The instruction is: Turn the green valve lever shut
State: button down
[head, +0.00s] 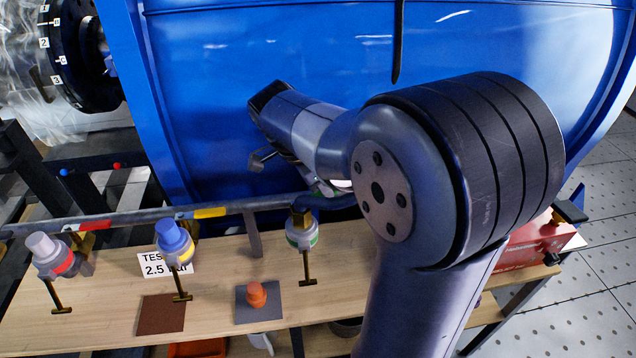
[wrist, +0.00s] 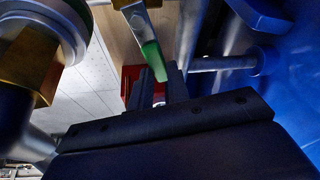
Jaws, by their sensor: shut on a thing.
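The green valve lever (wrist: 152,60) shows in the wrist view as a metal bar with a green grip. The grip's end lies at the dark fingers of my gripper (wrist: 161,82), which is shut on it. In the head view, a green-ringed valve (head: 303,236) hangs from the grey pipe, with a brass stem and T-end below. A bit of the green lever (head: 323,188) shows to its upper right, beside my arm. My arm hides most of the gripper and the lever there.
A red-ringed valve (head: 60,262) and a blue-capped valve (head: 173,240) hang further left on the pipe (head: 135,219). A large blue casing (head: 210,110) rises close behind. A red box (head: 535,245) sits at right.

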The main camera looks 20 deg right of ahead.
jog(key=shift+s+m+g, duration=0.3)
jog(key=shift+s+m, duration=0.05)
jog(key=shift+m, duration=0.45)
jog(key=shift+s+m+g, duration=0.3)
jog(key=shift+s+m, duration=0.05)
jog(key=shift+m, duration=0.45)
jog(key=c, duration=1.3)
grip_release()
jog(key=shift+s, duration=0.1)
jog(key=shift+c, duration=0.2)
jog(key=v, duration=1)
jog(key=shift+r+p, duration=0.3)
jog(key=shift+r, duration=0.1)
jog(key=shift+a+f, duration=0.1)
jog(key=shift+f, duration=0.05)
jog(key=x, duration=1)
jog(key=shift+f+b, duration=0.25)
jog(key=shift+b, duration=0.2)
